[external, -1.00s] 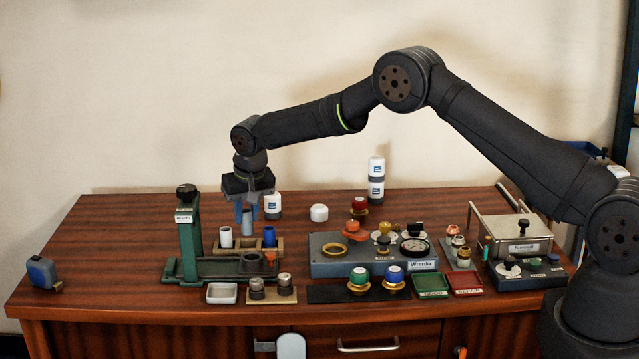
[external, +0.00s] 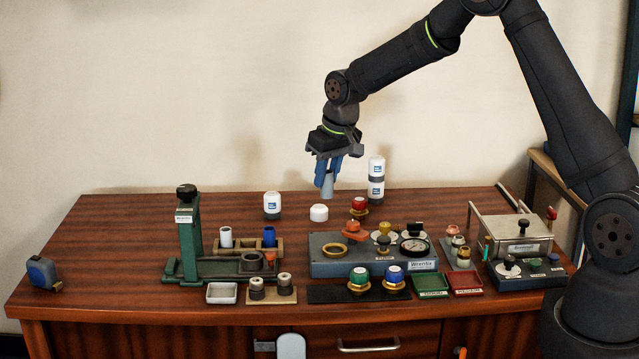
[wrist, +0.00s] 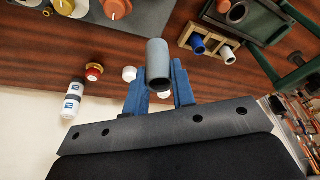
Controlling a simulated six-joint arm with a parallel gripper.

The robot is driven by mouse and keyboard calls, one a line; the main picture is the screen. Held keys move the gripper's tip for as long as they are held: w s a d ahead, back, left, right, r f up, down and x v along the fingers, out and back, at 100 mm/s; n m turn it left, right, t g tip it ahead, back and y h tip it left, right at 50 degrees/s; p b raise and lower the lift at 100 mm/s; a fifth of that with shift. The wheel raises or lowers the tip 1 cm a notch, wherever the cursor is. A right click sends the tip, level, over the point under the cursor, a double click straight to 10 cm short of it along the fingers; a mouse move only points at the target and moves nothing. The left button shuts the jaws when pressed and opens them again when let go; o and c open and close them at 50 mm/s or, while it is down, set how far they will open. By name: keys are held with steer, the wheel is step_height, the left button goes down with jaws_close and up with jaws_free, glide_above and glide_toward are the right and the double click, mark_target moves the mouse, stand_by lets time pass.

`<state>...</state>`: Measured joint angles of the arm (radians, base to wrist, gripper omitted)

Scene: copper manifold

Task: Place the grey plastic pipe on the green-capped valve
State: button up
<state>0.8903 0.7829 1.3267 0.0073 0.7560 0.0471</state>
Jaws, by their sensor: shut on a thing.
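My gripper (external: 328,172) is shut on the grey plastic pipe (external: 326,187) and holds it upright in the air above the back of the bench. In the wrist view the grey pipe (wrist: 158,66) sits between the two blue fingers. The green-capped valve (external: 359,278) stands on a dark mat at the front of the bench, beside a blue-capped valve (external: 394,276). The gripper is above and behind the green-capped valve, well apart from it. The green-capped valve cannot be made out in the wrist view.
The manifold block (external: 325,268) with an orange knob (external: 353,230) and a gauge (external: 414,247) lies behind the mat. White jars (external: 376,168) and a white cap (external: 319,212) stand at the back. A pipe rack (external: 245,243) with white and blue pipes is at left.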

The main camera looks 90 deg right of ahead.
steer(key=s+a+r+n, duration=0.1)
steer(key=s+a, duration=0.5)
steer(key=s, duration=0.2)
steer(key=s+a+n, duration=0.1)
steer(key=s+a, duration=0.4)
steer(key=s, duration=0.4)
glide_above(360, 271)
step_height(360, 271, down, 7)
steer(key=shift+r, duration=0.15)
steer(key=shift+f, duration=2.05)
steer(key=shift+f, duration=0.1)
steer(key=o, duration=1)
steer(key=shift+c, duration=0.2)
steer(key=v, duration=1.2)
steer(key=shift+s, duration=0.15)
